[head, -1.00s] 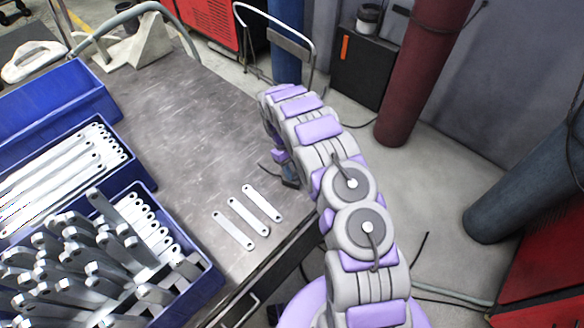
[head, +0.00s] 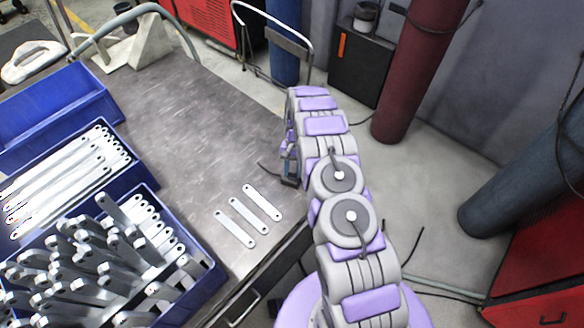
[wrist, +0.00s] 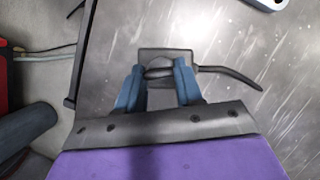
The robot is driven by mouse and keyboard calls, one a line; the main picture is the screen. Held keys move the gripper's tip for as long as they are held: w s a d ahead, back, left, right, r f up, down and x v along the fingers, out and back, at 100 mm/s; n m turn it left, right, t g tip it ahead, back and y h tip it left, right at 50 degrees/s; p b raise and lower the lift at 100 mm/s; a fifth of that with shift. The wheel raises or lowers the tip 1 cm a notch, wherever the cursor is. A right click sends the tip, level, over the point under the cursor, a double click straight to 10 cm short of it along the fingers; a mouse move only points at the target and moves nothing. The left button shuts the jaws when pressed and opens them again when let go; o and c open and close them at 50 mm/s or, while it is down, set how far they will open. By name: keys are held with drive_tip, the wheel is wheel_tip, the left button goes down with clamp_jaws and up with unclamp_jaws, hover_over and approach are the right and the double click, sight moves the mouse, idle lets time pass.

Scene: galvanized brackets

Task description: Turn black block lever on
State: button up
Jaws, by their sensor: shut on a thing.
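The black block (wrist: 185,56) sits at the table's edge in the wrist view, with a black cable running off its right side. A dark bar, which looks like its lever (wrist: 158,73), lies between the blue fingertips of my gripper (wrist: 158,78). My gripper is shut on this lever, one finger at each end. In the head view my gripper (head: 291,172) is low at the table's right edge, and the block is mostly hidden behind it. I cannot tell the lever's on or off position.
Several flat metal brackets (head: 248,216) lie on the grey table (head: 205,130), left of my gripper. Blue bins (head: 140,187) of brackets fill the table's left side. The table's middle is clear. A dark red cylinder (head: 415,75) and black cabinet (head: 360,65) stand beyond.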

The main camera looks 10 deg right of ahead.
drive_tip(key=shift+m+y+p, duration=0.3)
drive_tip(key=shift+m, duration=0.5)
drive_tip(key=o, duration=1.1)
drive_tip(key=shift+c, duration=0.2)
drive_tip(key=shift+t, duration=0.3)
drive_tip(key=p+v, duration=0.1)
drive_tip(key=v, duration=1.6)
drive_tip(key=shift+w+p, duration=0.2)
drive_tip(key=shift+p, duration=0.15)
drive_tip(key=shift+d, duration=0.1)
